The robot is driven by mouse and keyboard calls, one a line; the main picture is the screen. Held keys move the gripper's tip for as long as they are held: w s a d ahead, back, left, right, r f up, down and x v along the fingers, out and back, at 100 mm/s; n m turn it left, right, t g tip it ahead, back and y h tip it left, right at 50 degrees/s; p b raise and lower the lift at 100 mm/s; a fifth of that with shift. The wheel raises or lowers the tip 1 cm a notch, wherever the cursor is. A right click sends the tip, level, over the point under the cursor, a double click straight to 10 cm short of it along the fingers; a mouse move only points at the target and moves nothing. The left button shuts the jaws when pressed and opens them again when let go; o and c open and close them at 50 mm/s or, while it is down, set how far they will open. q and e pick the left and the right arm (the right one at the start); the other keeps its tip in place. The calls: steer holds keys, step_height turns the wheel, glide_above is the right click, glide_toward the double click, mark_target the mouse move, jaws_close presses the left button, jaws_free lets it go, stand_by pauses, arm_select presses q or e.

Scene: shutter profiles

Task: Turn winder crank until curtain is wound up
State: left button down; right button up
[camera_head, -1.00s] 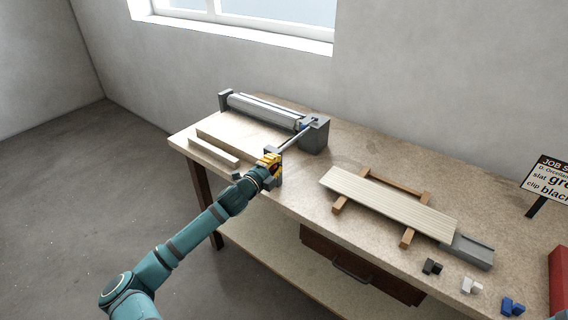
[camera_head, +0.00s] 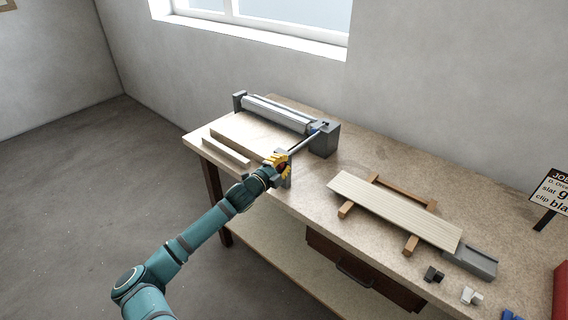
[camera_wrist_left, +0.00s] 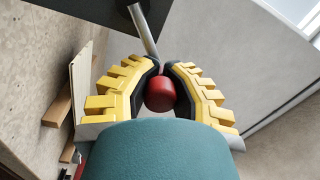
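The winder stands at the back left of the bench in the head view: a silver-grey roller (camera_head: 276,113) between a small end bracket (camera_head: 239,101) and a dark grey box (camera_head: 325,140). I cannot tell how much curtain is on the roller. A thin grey crank rod (camera_head: 305,141) reaches from the box towards the front left. My left gripper (camera_head: 280,162) is at its outer end. In the left wrist view, the yellow, black-padded fingers (camera_wrist_left: 161,88) close around the red crank knob (camera_wrist_left: 160,94), and the rod (camera_wrist_left: 143,32) runs upward beyond it. My right gripper is out of view.
A pale slatted panel (camera_head: 395,210) lies on wooden supports (camera_head: 347,209) at the bench's middle right, with a grey end piece (camera_head: 470,262). Black (camera_head: 433,274), white (camera_head: 471,296) and blue (camera_head: 511,315) clips lie in front. Wooden strips (camera_head: 226,151) lie near the winder.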

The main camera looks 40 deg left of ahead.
arm_select(q)
steer(key=c, duration=0.7)
jaws_free()
steer(key=shift+s+a+r, duration=0.1)
steer(key=shift+s+a, duration=0.1)
steer(key=shift+s, duration=0.1)
steer(key=shift+c, duration=0.2)
steer(key=shift+w, duration=0.1)
steer(key=shift+d, duration=0.1)
steer(key=s, duration=1.2)
steer(key=shift+a+f, duration=0.35)
